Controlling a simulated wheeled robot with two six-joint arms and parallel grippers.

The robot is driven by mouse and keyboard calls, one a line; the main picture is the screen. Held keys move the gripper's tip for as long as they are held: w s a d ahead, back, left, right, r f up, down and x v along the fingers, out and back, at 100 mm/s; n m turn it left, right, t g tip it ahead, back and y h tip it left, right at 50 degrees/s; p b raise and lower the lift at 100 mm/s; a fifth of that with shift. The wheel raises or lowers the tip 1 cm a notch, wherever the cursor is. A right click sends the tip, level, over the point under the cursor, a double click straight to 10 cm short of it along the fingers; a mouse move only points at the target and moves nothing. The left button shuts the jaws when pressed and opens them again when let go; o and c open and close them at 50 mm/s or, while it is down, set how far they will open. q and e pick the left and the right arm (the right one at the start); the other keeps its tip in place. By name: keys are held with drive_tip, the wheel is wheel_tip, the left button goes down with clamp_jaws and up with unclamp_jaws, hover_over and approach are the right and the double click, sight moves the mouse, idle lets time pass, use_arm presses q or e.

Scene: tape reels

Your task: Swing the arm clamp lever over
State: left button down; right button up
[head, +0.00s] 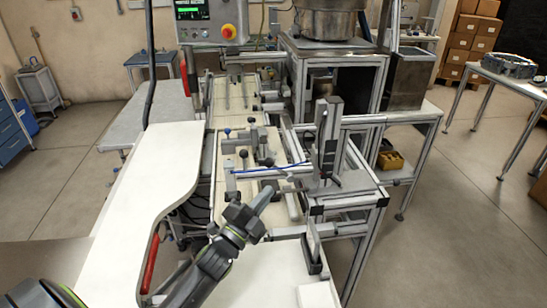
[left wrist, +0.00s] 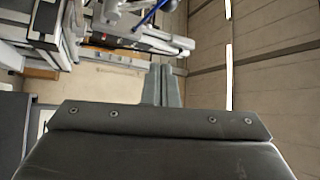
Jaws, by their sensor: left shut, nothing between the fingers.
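My left gripper (head: 272,189) reaches in from the lower left over the machine's bed, its fingers together and empty. The shut fingers (left wrist: 163,86) also show in the left wrist view, pointing up the picture. A grey clamp arm with a thin blue rod (head: 270,168) lies across the bed just beyond the fingertips. The blue rod (left wrist: 150,16) also shows at the top of the left wrist view, apart from the fingers. Several small levers with dark knobs (head: 228,131) stand farther back; I cannot tell which is the named lever. My right gripper is not in view.
An upright grey post (head: 328,135) stands right of the bed. A white worktop (head: 150,190) lies to the left, with a red handle (head: 150,263) at its edge. A control box (head: 211,20) hangs at the back. Open floor lies to the right.

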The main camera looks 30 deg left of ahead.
sight(280, 170)
use_arm(q)
drive_tip(key=x, duration=0.3)
drive_tip(key=a+x, duration=0.1)
drive_tip(key=x, duration=0.2)
drive_tip(key=f+p+x, duration=0.1)
drive_tip(key=x, duration=0.2)
drive_tip(key=shift+w+a+r, duration=0.1)
drive_tip(key=shift+w+a, duration=0.2)
drive_tip(key=shift+w, duration=0.1)
drive_tip(key=shift+s+a+b, duration=0.15)
drive_tip(key=shift+a+b, duration=0.5)
drive_tip(key=shift+a, duration=0.25)
